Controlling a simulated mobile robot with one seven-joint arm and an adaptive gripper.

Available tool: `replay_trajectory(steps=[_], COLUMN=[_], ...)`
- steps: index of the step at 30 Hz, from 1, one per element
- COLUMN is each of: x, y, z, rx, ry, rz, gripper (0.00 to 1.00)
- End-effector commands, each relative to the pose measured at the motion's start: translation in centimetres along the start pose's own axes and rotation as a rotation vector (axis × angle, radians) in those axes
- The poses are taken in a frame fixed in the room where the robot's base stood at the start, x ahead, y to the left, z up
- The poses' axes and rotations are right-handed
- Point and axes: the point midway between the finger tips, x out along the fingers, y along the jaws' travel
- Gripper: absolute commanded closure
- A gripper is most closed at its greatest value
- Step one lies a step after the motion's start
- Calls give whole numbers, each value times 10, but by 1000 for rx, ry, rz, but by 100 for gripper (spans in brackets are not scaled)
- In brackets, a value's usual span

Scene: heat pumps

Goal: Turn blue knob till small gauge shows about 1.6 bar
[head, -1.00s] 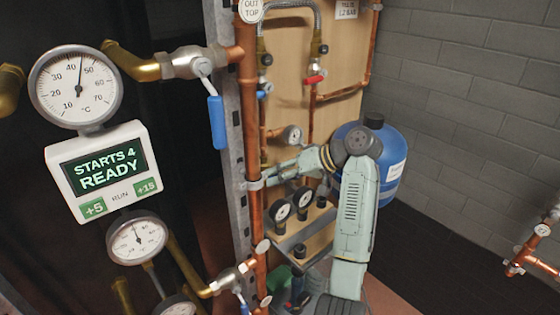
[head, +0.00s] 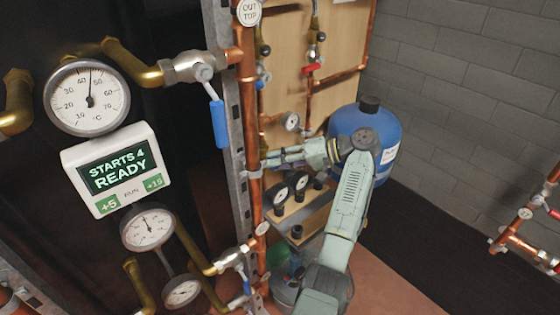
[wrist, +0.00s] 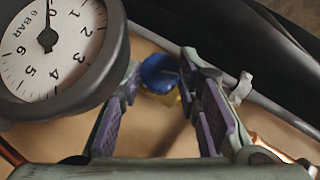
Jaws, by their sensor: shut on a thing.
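The blue knob (wrist: 160,74) shows in the wrist view, between the far ends of my fingers. My gripper (wrist: 163,85) is shut on it, with a finger on each side. The small gauge (wrist: 55,45), white-faced and marked 6 BAR, fills the upper left of the wrist view, and its rim partly hides the left finger. Its dark needle points up to the top edge of the picture, near the low end of the scale; I cannot read an exact value. In the head view the small gauge (head: 291,121) sits just above my gripper (head: 268,160). The knob is hidden there.
A copper pipe and metal post (head: 235,140) stand left of my gripper. A blue tank (head: 365,130) stands behind my arm. A READY display (head: 117,168) and larger dials are at the left.

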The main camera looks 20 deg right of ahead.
Motion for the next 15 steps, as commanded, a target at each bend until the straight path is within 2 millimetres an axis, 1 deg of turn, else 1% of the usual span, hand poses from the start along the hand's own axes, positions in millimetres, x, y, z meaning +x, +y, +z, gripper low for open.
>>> replay_trajectory(steps=[6, 7, 15], x=[0, 0, 0], y=[0, 0, 0], z=[0, 0, 0], rx=[0, 0, -1], ry=[0, 0, 0], rz=[1, 1, 1], gripper=[97, 67, 49])
